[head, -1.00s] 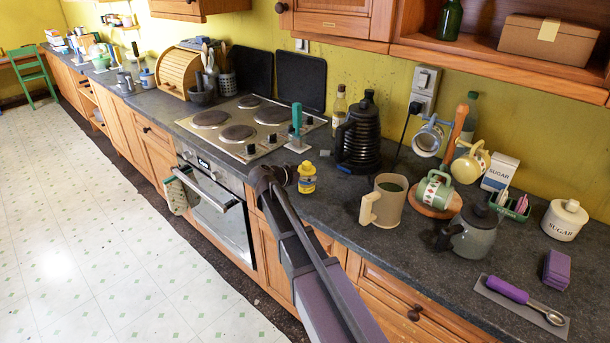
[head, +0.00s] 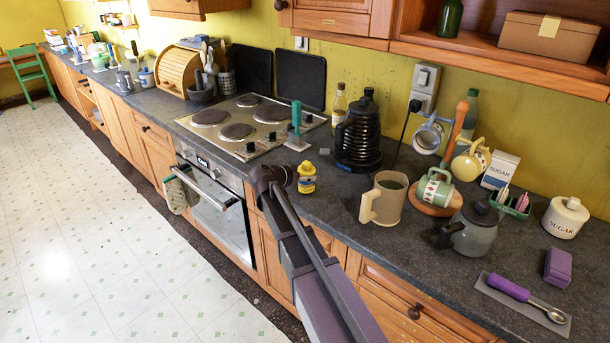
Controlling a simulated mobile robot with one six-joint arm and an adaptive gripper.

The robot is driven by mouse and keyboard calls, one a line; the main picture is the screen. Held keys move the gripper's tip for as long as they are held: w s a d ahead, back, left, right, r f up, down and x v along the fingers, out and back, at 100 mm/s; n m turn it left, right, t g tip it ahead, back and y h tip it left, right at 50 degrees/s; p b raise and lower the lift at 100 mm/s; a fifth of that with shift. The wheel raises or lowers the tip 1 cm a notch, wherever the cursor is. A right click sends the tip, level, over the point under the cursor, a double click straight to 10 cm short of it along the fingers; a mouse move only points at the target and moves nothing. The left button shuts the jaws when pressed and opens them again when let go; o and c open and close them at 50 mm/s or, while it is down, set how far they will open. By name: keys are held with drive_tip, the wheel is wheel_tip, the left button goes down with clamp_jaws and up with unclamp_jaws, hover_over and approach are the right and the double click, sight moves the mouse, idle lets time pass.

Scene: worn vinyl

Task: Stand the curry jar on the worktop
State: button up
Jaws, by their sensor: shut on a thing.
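The curry jar (head: 306,180) is a small yellow jar with a dark band and a yellow top. It is upright at the front edge of the dark worktop (head: 335,205), to the right of the hob. My gripper (head: 291,178) reaches it from its left and is shut on it. My wrist hides most of the fingers. I cannot tell whether the jar's base touches the worktop or is slightly above it.
A teal-handled tool (head: 296,125) stands by the hob (head: 245,120). A black ribbed kettle (head: 359,135) is behind the jar, and a beige jug (head: 384,200) is to its right. Bare worktop lies between jar and jug.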

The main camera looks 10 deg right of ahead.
idle(0.3)
drive_tip(key=o, duration=1.2)
drive_tip(key=shift+c, duration=0.2)
drive_tip(key=shift+s+a+r, duration=0.1)
drive_tip(key=shift+s+a, duration=0.05)
drive_tip(key=shift+a, duration=0.05)
drive_tip(key=shift+s+a+r, duration=0.1)
drive_tip(key=shift+s+a, duration=0.05)
drive_tip(key=shift+a, duration=0.1)
drive_tip(key=shift+s+a+r+p, duration=0.15)
drive_tip(key=shift+s+a+p, duration=0.1)
drive_tip(key=shift+p, duration=0.1)
drive_tip(key=shift+p+v, duration=0.4)
drive_tip(key=shift+v, duration=0.65)
drive_tip(key=shift+s+a+r, duration=0.1)
drive_tip(key=shift+a+r, duration=0.05)
drive_tip(key=shift+a, duration=0.15)
drive_tip(key=shift+s+a+r+p, duration=0.25)
drive_tip(key=shift+s+a+p, duration=0.15)
drive_tip(key=shift+a, duration=0.2)
